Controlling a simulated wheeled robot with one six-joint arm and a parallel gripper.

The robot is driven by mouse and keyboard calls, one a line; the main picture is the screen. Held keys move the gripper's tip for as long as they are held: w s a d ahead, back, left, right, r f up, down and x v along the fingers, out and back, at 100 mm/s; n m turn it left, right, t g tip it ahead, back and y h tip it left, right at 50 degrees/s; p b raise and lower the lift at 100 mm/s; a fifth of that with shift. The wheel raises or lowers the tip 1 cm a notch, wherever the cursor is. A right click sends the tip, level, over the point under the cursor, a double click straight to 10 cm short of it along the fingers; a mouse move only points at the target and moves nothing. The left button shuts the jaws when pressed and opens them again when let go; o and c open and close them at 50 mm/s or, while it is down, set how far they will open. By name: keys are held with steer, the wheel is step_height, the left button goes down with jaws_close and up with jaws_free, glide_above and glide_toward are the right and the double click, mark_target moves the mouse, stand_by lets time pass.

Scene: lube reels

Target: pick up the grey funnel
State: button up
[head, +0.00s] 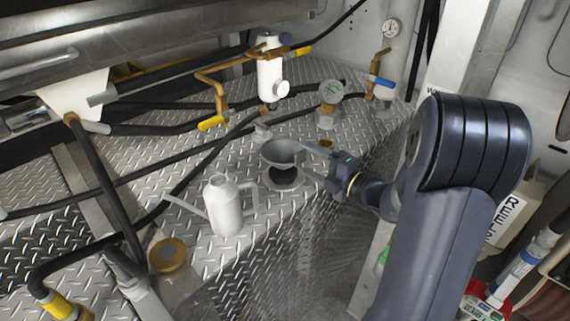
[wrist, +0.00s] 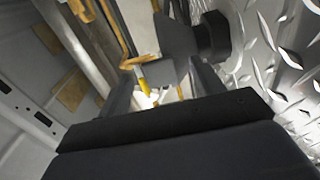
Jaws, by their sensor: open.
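The grey funnel (head: 282,151) stands upright on the diamond-plate deck in the head view, its wide mouth facing up. A dark round base or opening (head: 283,178) shows under it. My gripper (head: 306,161) is open, just right of the funnel, with its fingers pointing left toward it. I cannot tell whether a finger touches the funnel or whether it is between the fingers. In the wrist view my gripper (wrist: 160,95) shows dark fingers, with a dark grey shape and a black round part beyond them. I cannot tell for sure which part is the funnel.
A white watering can (head: 225,205) stands left and in front of the funnel. Black hoses (head: 180,180) cross the deck. The deck's front edge drops away below the funnel.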

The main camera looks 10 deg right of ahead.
steer(key=shift+x, duration=1)
steer(key=c, duration=1.1)
